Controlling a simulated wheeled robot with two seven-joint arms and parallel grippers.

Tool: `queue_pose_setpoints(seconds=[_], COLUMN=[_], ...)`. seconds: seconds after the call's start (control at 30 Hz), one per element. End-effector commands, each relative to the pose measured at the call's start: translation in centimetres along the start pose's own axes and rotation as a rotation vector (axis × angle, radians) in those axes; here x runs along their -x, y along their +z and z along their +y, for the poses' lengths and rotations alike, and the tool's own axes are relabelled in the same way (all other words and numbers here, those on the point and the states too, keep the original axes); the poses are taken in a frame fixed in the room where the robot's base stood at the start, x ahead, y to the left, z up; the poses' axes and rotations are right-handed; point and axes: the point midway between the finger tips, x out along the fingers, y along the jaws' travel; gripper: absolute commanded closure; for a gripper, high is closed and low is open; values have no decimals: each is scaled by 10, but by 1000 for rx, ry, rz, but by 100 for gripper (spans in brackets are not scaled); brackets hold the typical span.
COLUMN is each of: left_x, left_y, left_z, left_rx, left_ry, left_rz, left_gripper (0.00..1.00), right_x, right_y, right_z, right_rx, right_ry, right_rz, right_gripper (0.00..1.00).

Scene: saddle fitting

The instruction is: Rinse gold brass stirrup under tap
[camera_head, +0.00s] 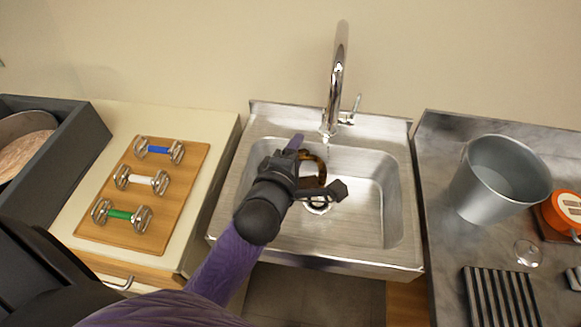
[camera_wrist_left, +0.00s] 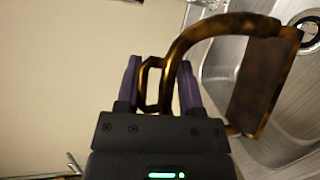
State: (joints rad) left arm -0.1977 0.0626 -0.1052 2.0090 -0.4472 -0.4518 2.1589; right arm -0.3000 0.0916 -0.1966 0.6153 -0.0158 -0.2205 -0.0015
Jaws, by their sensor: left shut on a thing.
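The gold brass stirrup (camera_wrist_left: 178,60) is gripped at its small top loop between the purple fingers of my left gripper (camera_wrist_left: 158,85). Its arched side and broad brown tread extend to the right in the left wrist view. In the head view my left gripper (camera_head: 297,148) is over the sink basin, and the stirrup (camera_head: 318,160) hangs at its right, partly hidden by the arm. The chrome tap (camera_head: 337,75) stands at the back of the sink, with its spout end just above and right of the stirrup. No water stream is visible. My right gripper is out of view.
The steel sink (camera_head: 365,235) has a drain under the stirrup. On the left, a wooden board (camera_head: 187,190) holds several metal pieces with blue, white and green middles. On the right counter stand a grey bucket (camera_head: 497,180), a black rack (camera_head: 500,297) and an orange object (camera_head: 562,214).

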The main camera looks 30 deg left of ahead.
Motion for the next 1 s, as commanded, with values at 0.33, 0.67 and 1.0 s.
queue_pose_setpoints(seconds=[0.33,0.67,1.0], left_x=[-47,-63,-63], left_y=[-4,-5,-5], left_z=[0,1,1], left_rx=[2,1,0], left_ry=[3,1,2], left_rz=[0,-1,-1], left_gripper=[100,100,100], right_x=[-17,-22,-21], right_y=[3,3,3], right_z=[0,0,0], right_rx=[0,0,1], right_ry=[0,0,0], right_rz=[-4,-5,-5], right_gripper=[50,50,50])
